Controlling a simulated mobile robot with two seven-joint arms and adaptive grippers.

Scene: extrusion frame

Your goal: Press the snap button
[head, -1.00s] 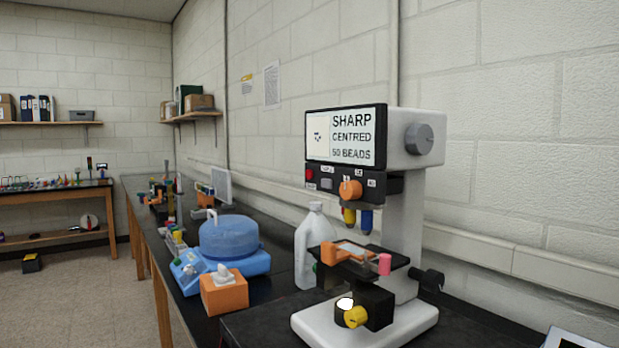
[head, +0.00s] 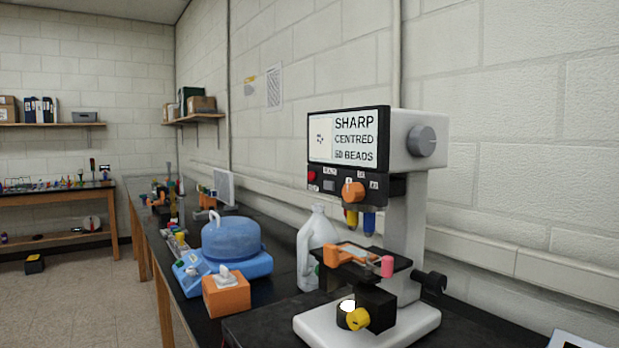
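A white and black microscope (head: 405,210) stands on the black bench at the right. Its screen (head: 354,138) reads "SHARP CENTRED 50 BEADS" beside a small picture of dark specks. Under the screen is a dark control panel (head: 332,184) with a red button (head: 312,176), a grey button (head: 328,184), an orange knob (head: 353,193) and small labels too small to read. I cannot tell which button is the snap button. Below are a yellow and a blue objective, and a stage (head: 362,259) with an orange clip. Neither of my grippers is in view.
A white jug (head: 315,250) stands just left of the microscope. Farther left are a blue domed device (head: 230,240) and an orange tissue box (head: 226,294). A tablet edge (head: 570,340) shows at the lower right.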

